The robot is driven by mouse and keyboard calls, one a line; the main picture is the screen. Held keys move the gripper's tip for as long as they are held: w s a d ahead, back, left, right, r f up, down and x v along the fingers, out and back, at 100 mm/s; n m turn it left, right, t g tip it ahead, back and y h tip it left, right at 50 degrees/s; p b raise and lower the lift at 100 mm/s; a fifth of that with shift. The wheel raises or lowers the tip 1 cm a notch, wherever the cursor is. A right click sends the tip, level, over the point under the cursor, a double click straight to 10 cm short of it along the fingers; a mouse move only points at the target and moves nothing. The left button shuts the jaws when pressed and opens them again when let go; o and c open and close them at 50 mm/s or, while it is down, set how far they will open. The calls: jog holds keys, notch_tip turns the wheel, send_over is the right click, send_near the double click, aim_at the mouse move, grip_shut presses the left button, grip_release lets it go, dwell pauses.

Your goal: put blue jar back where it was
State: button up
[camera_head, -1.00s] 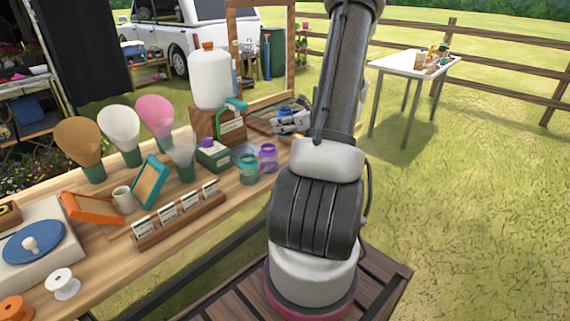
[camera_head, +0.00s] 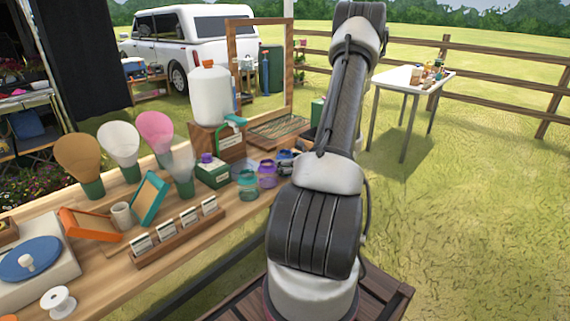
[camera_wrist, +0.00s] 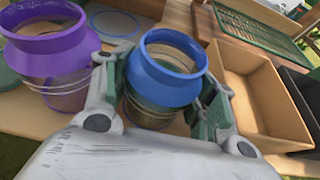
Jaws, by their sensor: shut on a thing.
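The blue jar (camera_wrist: 166,71) is a clear glass jar with a wide blue collar and an open top. In the wrist view it stands between the two fingers of my gripper (camera_wrist: 160,105), which is shut on it. In the head view my gripper (camera_head: 286,163) is at the table's right part, just right of the purple jar, and my arm partly hides it. The purple jar (camera_wrist: 55,50) is left of the blue jar in the wrist view and also shows in the head view (camera_head: 267,173). I cannot tell whether the blue jar touches the table.
A wooden box (camera_wrist: 255,95) and a green rack (camera_wrist: 258,32) are to the right. A teal jar (camera_head: 248,185) and a green box (camera_head: 213,172) stand left of the purple jar. A white table (camera_head: 402,76) stands farther back.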

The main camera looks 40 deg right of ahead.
jog(key=shift+f, duration=0.1)
jog(key=o, duration=1)
jog(key=shift+c, duration=0.2)
jog(key=shift+s, duration=0.1)
jog(key=a+v, duration=0.1)
jog(key=v, duration=1)
jog(key=s+a+r+n+g+y, duration=0.1)
jog(key=a+r+n+g+y, duration=0.2)
jog(key=a+n, duration=0.4)
jog(key=s+a+r+n+g+y, duration=0.1)
jog(key=a+r+n+g, duration=0.2)
jog(key=a+r+n, duration=0.45)
jog(key=s+a+r+n+g+y, duration=0.1)
jog(key=a+r+n+g+y, duration=0.2)
jog(key=a, duration=0.6)
jog(key=s+a+r+n+h, duration=0.3)
jog(key=s+r+n+h, duration=0.5)
jog(key=n, duration=0.9)
jog(key=shift+v, duration=1)
